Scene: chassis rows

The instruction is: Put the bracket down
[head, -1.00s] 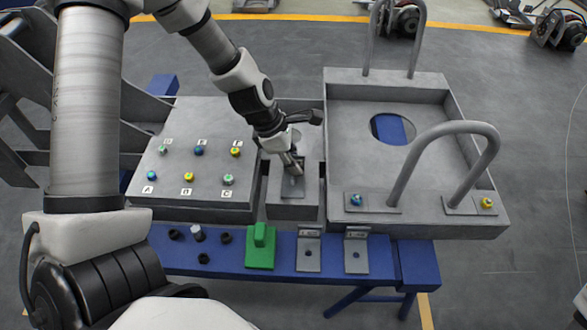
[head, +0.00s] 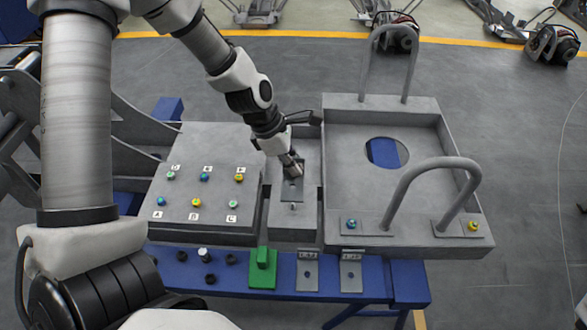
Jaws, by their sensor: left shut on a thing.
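My left gripper (head: 293,170) points down over the narrow grey middle block (head: 290,221). It is shut on the bracket, a small flat grey plate (head: 291,190) with a hole. The fingers hide the bracket's far part. My right gripper is not in view.
A panel with lettered, coloured studs (head: 212,190) is left of the block. A grey tray with tall hoop handles (head: 418,240) is right. The blue bench (head: 228,281) holds a green block (head: 263,268) and several small dark parts.

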